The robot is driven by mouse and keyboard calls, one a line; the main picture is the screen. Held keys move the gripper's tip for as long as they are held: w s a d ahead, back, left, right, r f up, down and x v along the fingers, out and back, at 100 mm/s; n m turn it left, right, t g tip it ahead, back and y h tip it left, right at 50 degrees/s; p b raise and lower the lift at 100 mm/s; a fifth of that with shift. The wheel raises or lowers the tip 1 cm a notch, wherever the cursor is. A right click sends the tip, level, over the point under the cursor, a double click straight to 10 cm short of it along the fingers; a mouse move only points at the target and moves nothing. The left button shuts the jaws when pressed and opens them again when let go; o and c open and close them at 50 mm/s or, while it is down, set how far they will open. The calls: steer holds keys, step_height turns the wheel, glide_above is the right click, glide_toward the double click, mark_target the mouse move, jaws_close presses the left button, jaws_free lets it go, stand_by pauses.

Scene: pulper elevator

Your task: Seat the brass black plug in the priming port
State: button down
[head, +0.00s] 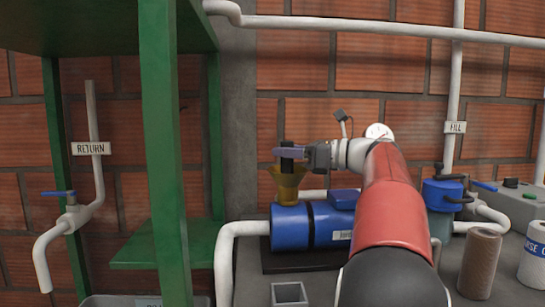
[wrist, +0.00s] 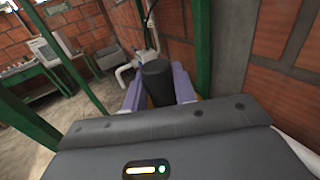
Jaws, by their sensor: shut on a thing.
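My gripper (head: 288,154), with pale purple fingers, is shut on the black plug (head: 286,165). The plug also shows in the wrist view (wrist: 157,80) as a dark upright cylinder between the fingers. In the head view it is directly over the mouth of an amber funnel-shaped piece (head: 287,184) on top of the blue pump (head: 290,228). I cannot tell whether its lower end is inside the funnel or just above it. The priming port itself is not clearly visible; the funnel and gripper cover that spot. No brass part of the plug can be made out.
A green metal frame (head: 160,150) stands left of the pump. A white pipe (head: 224,262) bends up to the pump's left end. A blue-lidded filter (head: 442,193), brown roll (head: 479,262) and small grey open box (head: 289,294) stand nearby. My arm covers the pump's right side.

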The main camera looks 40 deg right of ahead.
steer(key=shift+f, duration=0.4)
steer(key=c, duration=1.1)
jaws_free()
steer(key=shift+s+d, duration=0.1)
steer(key=v, duration=1.2)
